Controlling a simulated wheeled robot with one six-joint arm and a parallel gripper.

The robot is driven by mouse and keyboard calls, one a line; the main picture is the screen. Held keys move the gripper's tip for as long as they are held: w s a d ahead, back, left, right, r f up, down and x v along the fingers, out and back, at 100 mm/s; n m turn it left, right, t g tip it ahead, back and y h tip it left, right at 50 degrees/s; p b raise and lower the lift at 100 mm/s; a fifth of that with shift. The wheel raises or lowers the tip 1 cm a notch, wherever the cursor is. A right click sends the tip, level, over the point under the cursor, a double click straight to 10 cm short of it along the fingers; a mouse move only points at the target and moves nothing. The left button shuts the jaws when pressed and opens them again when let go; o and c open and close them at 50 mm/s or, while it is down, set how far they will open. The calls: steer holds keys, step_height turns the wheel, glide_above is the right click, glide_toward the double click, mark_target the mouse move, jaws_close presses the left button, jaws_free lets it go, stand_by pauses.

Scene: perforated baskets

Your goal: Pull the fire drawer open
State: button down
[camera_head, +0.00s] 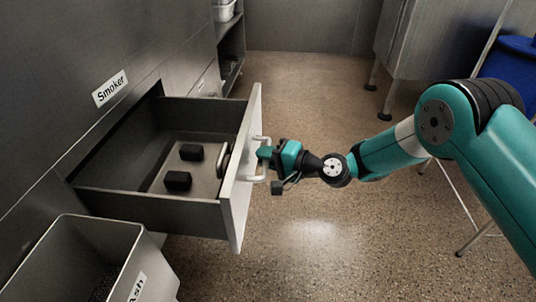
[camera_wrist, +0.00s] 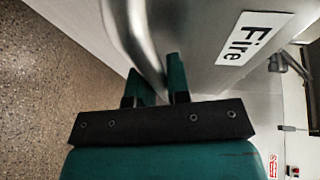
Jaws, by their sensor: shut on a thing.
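The fire drawer (camera_head: 150,211) stands well out from the dark cabinet in the head view. My gripper (camera_head: 265,160) is at the handle on the outer side of the front. In the wrist view my gripper (camera_wrist: 157,88) is shut on the handle. Inside the drawer are two black blocks (camera_head: 191,152) on a tray (camera_head: 204,173) with a metal handle.
A metal bin labelled "Ash" (camera_head: 75,250) stands below the drawer at the lower left. A "Smoker" label (camera_head: 110,88) is on the cabinet face. A metal unit on legs (camera_head: 430,40) and a blue container (camera_head: 508,65) stand at the upper right. The speckled floor between is clear.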

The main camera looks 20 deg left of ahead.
steer(key=shift+w, duration=0.15)
steer(key=c, duration=1.1)
jaws_free()
steer(key=shift+d, duration=0.1)
steer(key=p+v, duration=0.5)
steer(key=v, duration=1.2)
steer(key=shift+d+r, duration=0.1)
steer(key=shift+r, duration=0.05)
